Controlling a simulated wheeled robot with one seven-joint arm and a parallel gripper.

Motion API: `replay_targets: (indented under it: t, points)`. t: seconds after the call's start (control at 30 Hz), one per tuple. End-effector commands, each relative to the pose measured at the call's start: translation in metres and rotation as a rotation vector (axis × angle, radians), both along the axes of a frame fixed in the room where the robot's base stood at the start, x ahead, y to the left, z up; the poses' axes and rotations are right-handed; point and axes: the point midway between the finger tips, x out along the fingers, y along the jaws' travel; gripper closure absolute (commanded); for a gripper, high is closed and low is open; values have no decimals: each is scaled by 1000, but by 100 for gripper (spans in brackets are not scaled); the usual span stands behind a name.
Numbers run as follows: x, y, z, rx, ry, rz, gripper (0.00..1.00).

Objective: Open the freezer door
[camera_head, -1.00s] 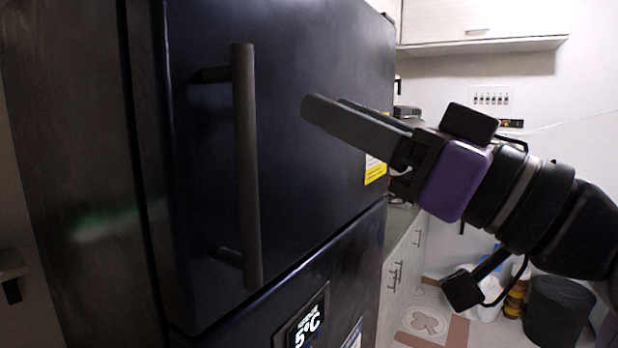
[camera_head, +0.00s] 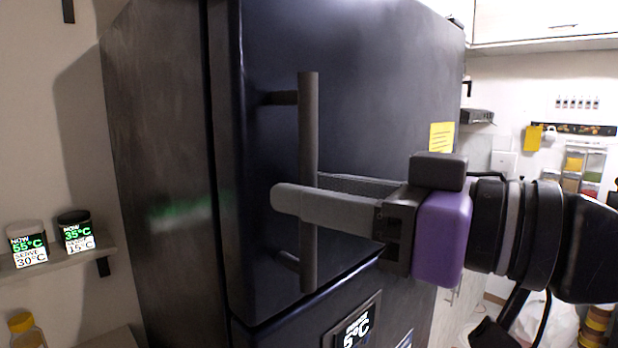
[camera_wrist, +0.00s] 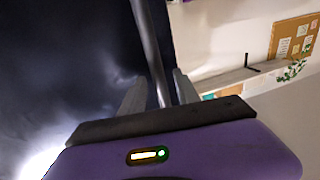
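The freezer door (camera_head: 375,90) is the dark upper door of the tall fridge, and it looks shut. Its vertical bar handle (camera_head: 308,130) stands out from the door on two short posts. My gripper (camera_head: 300,190) reaches in from the right at the lower half of the bar. One finger passes in front of the bar and hides part of it; the other is on the door side. In the wrist view the handle (camera_wrist: 150,45) runs between the two spread fingers (camera_wrist: 160,92), with a visible gap at its sides, so the gripper looks open around it.
A lower door with a temperature display (camera_head: 352,328) is below the freezer door. A wall shelf (camera_head: 60,262) with two labelled jars is at the left. Wall cabinets (camera_head: 545,20) and a counter are at the right.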

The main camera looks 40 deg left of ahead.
Motion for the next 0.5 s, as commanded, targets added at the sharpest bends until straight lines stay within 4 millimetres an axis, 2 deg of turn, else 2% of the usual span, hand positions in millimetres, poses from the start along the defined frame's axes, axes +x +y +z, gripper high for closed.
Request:
replay_targets:
  t: [0.13, 0.4, 0.5]
  points:
    - [-1, 9, 0, -1, 0, -1, 62]
    - [-1, 11, -1, 0, -1, -2, 62]
    - [-1, 11, 0, 0, -1, -2, 80]
